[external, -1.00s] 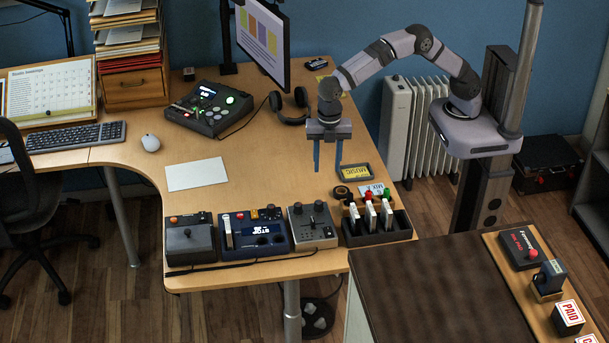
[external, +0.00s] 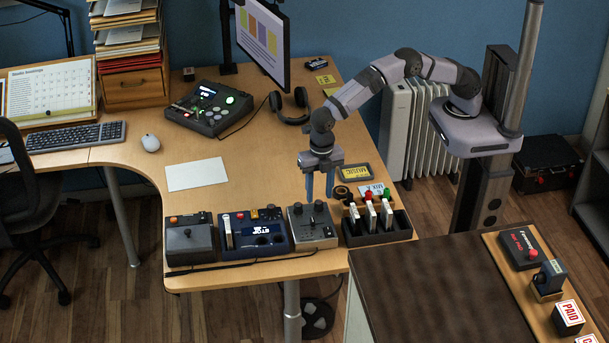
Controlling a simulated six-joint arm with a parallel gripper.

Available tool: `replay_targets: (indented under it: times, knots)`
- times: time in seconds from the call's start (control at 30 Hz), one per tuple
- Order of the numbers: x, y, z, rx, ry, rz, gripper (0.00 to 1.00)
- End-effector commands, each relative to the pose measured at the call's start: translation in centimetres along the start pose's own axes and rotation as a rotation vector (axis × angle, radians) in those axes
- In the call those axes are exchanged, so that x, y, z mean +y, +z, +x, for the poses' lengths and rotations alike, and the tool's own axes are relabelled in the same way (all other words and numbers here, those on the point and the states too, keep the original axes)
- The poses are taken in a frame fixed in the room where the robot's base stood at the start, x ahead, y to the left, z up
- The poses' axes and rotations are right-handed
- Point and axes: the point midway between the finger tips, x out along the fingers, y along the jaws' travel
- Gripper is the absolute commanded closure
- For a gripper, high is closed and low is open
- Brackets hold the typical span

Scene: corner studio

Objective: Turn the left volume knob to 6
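A grey control box (external: 313,234) stands near the front edge of the desk, with small dark knobs on its top. The one at the left (external: 297,210) looks like a round knob; its marks and setting are too small to read. A taller dark knob or lever (external: 318,206) is beside it, to the right. I cannot tell for certain which is the left volume knob. My gripper (external: 319,193) points down with its two blue fingers apart and empty. It is over or just behind the back of the grey box, near the taller knob; contact cannot be told.
A black tray (external: 397,230) of upright cards stands close on the right. A MUSIC sign (external: 354,173) and a tape roll (external: 342,191) lie behind.

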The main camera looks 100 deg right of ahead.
Motion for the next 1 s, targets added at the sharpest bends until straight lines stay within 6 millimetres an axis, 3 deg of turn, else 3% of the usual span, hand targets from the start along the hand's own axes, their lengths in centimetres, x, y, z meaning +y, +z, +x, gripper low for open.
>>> replay_targets:
  times: [0.23,0.57,0.6,0.77,1.0]
  knots:
    - [0.0,0.0,2.2,0.0,-0.001,0.001,0.6]
    - [0.0,0.0,2.7,0.0,0.001,0.001,0.6]
    - [0.0,0.0,2.7,0.0,0.001,0.001,0.63]
    - [0.0,0.0,2.7,0.0,0.001,0.001,1.0]
    - [0.0,0.0,2.7,0.0,0.0,0.009,1.0]
